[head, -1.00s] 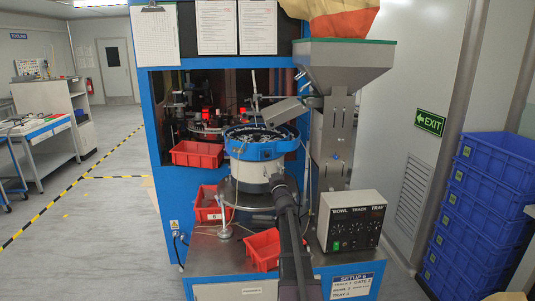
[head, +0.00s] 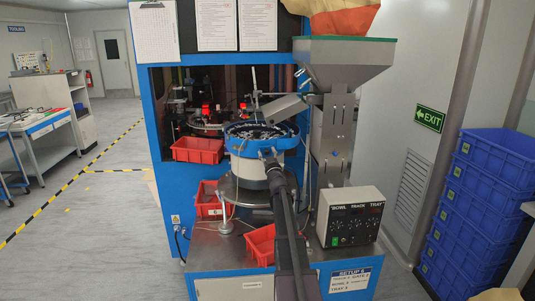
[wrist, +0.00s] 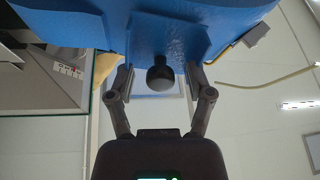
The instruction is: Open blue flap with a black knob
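The blue flap (wrist: 180,42) shows in the wrist view as a flat blue panel, with a round black knob (wrist: 160,76) standing out from it. My gripper (wrist: 159,80) is open, with one finger on each side of the knob. I cannot tell whether the fingers touch the knob. In the head view my gripper (head: 268,155) is at the front of the blue-rimmed bowl (head: 235,136). The flap and knob are too small or hidden to make out there.
Red bins (head: 198,150) stand around the bowl, and another red bin (head: 260,246) lies near my arm. A control box (head: 350,217) and a metal hopper (head: 345,65) are to the right. Stacked blue crates (head: 478,205) stand at the far right.

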